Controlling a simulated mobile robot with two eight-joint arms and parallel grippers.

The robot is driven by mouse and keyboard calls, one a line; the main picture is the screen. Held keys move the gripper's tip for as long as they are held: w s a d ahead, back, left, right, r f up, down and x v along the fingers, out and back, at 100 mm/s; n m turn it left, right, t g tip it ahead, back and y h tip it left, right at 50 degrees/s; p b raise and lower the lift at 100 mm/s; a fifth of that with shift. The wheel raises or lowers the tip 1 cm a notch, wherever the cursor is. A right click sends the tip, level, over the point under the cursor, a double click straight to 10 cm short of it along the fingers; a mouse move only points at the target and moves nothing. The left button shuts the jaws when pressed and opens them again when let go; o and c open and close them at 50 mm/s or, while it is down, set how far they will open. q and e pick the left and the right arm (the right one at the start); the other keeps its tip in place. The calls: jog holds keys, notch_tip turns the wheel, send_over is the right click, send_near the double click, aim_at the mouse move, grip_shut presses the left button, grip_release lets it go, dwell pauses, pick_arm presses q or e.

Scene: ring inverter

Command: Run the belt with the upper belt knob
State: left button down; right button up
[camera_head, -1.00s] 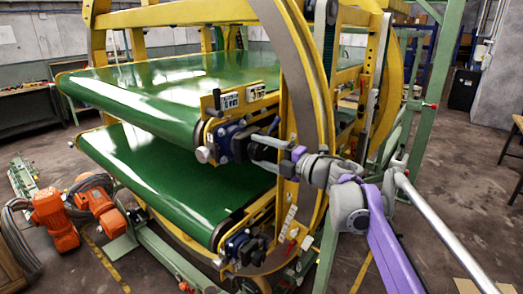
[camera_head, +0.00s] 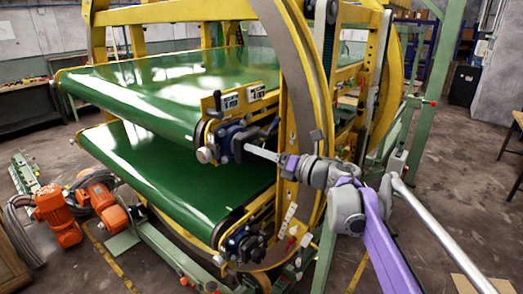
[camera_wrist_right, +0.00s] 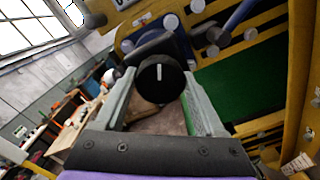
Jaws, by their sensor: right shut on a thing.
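The upper belt knob (camera_wrist_right: 161,80) is a round black knob with a white mark, seen between my right gripper's fingers in the right wrist view. My right gripper (camera_wrist_right: 158,92) is shut on it, with one pale finger on each side. In the head view my right gripper (camera_head: 246,149) reaches in from the right to the dark blue drive unit (camera_head: 228,140) at the near end of the upper green belt (camera_head: 190,85); the knob itself is hard to make out there. My left gripper is in neither view.
The yellow ring frame (camera_head: 300,90) rises close to my right arm. A lower green belt (camera_head: 170,165) runs beneath the upper one, with another drive unit (camera_head: 243,243) at its end. Orange motors (camera_head: 57,214) stand on the floor at left. Open floor (camera_head: 450,180) lies at right.

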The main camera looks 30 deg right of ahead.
jog(key=n, duration=0.3)
jog(key=shift+r+n+p, duration=0.1)
jog(key=shift+n+p, duration=0.2)
jog(key=shift+n, duration=0.1)
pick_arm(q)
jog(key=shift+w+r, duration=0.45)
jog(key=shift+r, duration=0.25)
pick_arm(e)
jog(key=shift+n, duration=1.9)
jog(key=o, duration=1.3)
jog(key=shift+o, duration=0.2)
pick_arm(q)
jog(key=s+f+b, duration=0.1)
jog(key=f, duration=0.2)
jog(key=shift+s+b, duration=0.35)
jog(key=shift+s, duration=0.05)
pick_arm(e)
jog(key=v, duration=1)
jog(key=shift+s+d, duration=0.15)
jog(key=shift+s, duration=0.25)
